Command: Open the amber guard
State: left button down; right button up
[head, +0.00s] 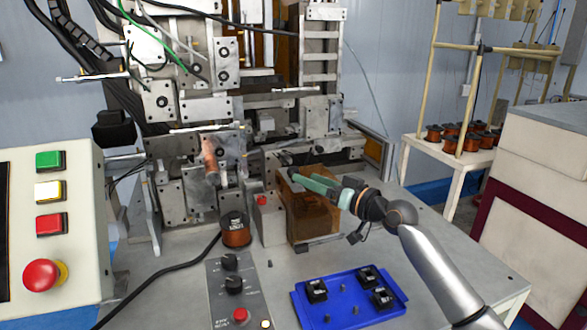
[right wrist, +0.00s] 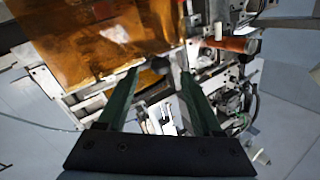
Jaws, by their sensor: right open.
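The amber guard (head: 312,222) is a see-through orange-brown box-like cover at the front of the coil winder, in the middle of the head view. In the right wrist view the amber guard (right wrist: 85,45) fills the upper left as a shiny orange sheet. My right gripper (head: 292,174) has green fingers that reach leftward across the top of the guard. In the right wrist view my right gripper (right wrist: 160,73) is open with nothing between its fingers; the left finger's tip appears near the guard's lower edge. I cannot tell whether they touch. My left gripper is not in view.
A grey box with a red button (head: 268,222) stands left of the guard, beside a copper coil (head: 236,232). A blue tray (head: 340,310) with black parts and a knob panel (head: 233,285) lie in front. A button console (head: 90,255) stands at left.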

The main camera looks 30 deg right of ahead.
aim_at(294, 172)
jog(key=shift+p+x, duration=0.5)
jog(key=shift+x, duration=2.5)
jog(key=shift+c, duration=0.4)
grip_shut()
